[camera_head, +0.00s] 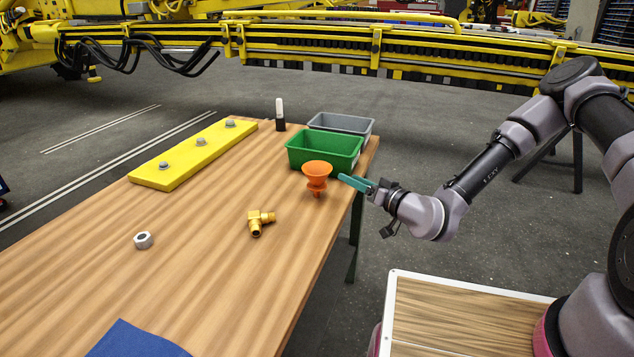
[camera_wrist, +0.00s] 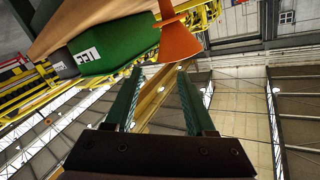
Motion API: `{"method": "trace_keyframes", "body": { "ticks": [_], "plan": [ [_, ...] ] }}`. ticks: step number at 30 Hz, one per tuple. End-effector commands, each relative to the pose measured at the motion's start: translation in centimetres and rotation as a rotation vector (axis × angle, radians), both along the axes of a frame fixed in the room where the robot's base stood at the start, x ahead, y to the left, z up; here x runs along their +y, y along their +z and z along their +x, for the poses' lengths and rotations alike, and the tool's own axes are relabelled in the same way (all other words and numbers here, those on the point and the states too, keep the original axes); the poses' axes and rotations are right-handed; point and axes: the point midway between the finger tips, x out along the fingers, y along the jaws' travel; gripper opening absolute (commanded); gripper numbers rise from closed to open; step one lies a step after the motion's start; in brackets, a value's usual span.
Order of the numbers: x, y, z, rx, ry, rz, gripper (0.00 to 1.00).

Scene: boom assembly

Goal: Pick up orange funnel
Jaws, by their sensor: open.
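The orange funnel (camera_head: 317,174) stands on the wooden table (camera_head: 200,280) near its right edge, in front of the green bin, with its wide cone at the top. In the wrist view the funnel (camera_wrist: 177,42) shows at the top centre, just beyond the fingertips and partly cut off by the frame edge. My gripper (camera_head: 345,180) has teal fingers and reaches in from the right, its tips close beside the funnel. In the wrist view the fingers of my gripper (camera_wrist: 158,72) are apart with nothing between them. I cannot tell exactly how far the tips are from the funnel.
A green bin (camera_head: 325,163) and a grey bin (camera_head: 353,117) stand behind the funnel. A brass elbow fitting (camera_head: 260,221), a steel nut (camera_head: 143,240), a yellow plate (camera_head: 165,181), a black-and-white bottle (camera_head: 280,115) and a blue cloth (camera_head: 130,341) lie or stand elsewhere on the table.

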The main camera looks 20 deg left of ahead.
Motion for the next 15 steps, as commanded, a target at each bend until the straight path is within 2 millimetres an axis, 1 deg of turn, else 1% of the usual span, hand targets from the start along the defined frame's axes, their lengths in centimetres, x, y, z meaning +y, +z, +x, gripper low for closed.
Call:
{"method": "trace_keyframes", "body": {
  "ticks": [2,5,12,15],
  "plan": [
    [0.3,0.1,-0.3,-0.003,-0.016,0.035,0.55],
    [0.8,0.3,-0.2,-0.011,-0.025,0.056,0.55],
    [3.8,0.4,1.9,-0.016,-0.026,0.059,0.55],
    [4.6,0.4,2.5,-0.014,-0.027,0.059,0.55]
  ]
}}
